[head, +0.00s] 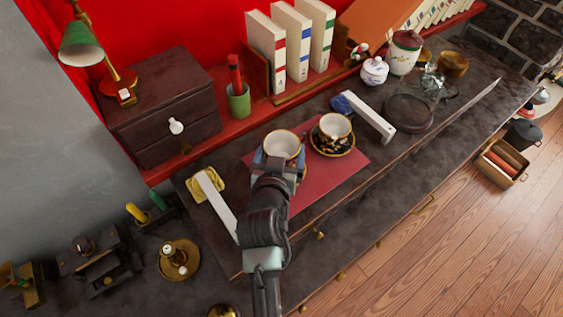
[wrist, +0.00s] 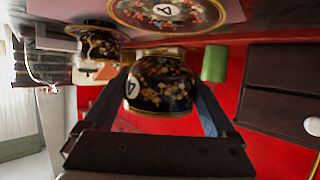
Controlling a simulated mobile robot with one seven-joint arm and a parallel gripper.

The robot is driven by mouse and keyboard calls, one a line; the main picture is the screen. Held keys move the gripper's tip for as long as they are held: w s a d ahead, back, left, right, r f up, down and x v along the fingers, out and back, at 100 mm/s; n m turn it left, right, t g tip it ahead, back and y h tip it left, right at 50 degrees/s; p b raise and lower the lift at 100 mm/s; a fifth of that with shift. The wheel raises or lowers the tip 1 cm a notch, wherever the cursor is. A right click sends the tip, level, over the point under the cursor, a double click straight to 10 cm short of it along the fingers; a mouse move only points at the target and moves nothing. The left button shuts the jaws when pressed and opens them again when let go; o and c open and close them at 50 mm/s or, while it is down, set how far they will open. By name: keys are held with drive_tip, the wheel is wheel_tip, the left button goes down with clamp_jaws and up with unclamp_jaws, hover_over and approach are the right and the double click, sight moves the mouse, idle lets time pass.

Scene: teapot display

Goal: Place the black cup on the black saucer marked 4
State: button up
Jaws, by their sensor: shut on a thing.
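My gripper (head: 279,161) is shut on a black cup (head: 283,145) with a white inside, gold rim and flower pattern. In the wrist view, which looks upside down, this cup (wrist: 160,88) sits between the two fingers and shows a white disc marked 4. A black flowered saucer (wrist: 190,12) marked 4 lies on the red mat. The cup is off the saucer, with a gap between them in the wrist view. In the head view my gripper and the cup hide most of that saucer.
A second black cup (head: 335,125) stands on its own saucer (head: 346,149) close to the right. A white-sided block (head: 370,117), a green pot (head: 239,102) and a drawer box (head: 165,108) stand around.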

drive_tip(key=shift+f, duration=2.05)
drive_tip(key=shift+f+b, duration=0.1)
drive_tip(key=shift+b, duration=0.25)
drive_tip(key=o, duration=1.1)
